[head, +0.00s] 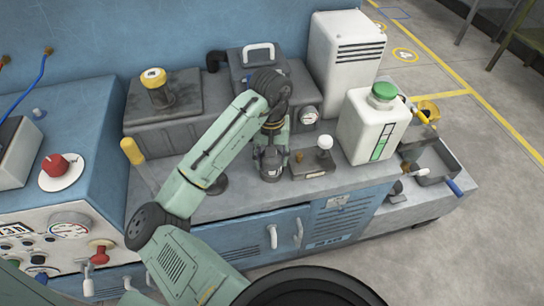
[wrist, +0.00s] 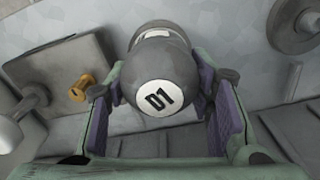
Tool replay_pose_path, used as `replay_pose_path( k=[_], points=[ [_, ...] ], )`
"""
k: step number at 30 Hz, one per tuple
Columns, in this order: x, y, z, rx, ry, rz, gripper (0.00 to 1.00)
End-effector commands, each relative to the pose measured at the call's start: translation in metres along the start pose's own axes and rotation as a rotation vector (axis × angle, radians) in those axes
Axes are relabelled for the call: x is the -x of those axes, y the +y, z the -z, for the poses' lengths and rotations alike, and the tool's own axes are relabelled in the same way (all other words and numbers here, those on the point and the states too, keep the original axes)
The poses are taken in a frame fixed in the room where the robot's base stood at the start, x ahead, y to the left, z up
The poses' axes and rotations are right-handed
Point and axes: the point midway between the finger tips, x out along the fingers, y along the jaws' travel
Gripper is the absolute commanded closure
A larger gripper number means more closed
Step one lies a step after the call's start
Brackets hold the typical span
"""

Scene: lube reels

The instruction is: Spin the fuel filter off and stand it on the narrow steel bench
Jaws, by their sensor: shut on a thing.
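My gripper (head: 271,150) hangs over the grey worktop (head: 235,205) in the head view, its fingers partly hidden by my wrist. In the wrist view its purple-padded fingers (wrist: 168,105) are on both sides of a dark grey canister with a rounded end and a white disc marked 01. I take this canister to be the fuel filter (wrist: 155,70); it also shows below my gripper in the head view (head: 270,168). My gripper is shut on it. I cannot tell whether it is still threaded on or touches the worktop. I cannot tell which surface is the narrow steel bench.
A small block with a white knob (head: 324,143) stands just right of my gripper. A white jug with a green cap (head: 375,125) and a tall white unit (head: 345,60) are farther right. A yellow-handled lever (head: 132,152) rises at left. Open floor lies front right.

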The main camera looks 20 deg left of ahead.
Motion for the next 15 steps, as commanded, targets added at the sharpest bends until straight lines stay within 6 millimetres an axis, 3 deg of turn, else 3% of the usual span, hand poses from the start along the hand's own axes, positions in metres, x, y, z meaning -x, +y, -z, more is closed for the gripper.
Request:
replay_pose_path(
  k=[8, 9, 15],
  points=[
    [-0.0058, 0.0, -0.0032, 0.049, -0.016, 0.003, 0.86],
    [-0.0058, 0.0, -0.0032, 0.048, -0.016, 0.003, 0.51],
    [-0.004, -0.0001, -0.0021, 0.047, -0.011, 0.002, 0.38]
  ],
)
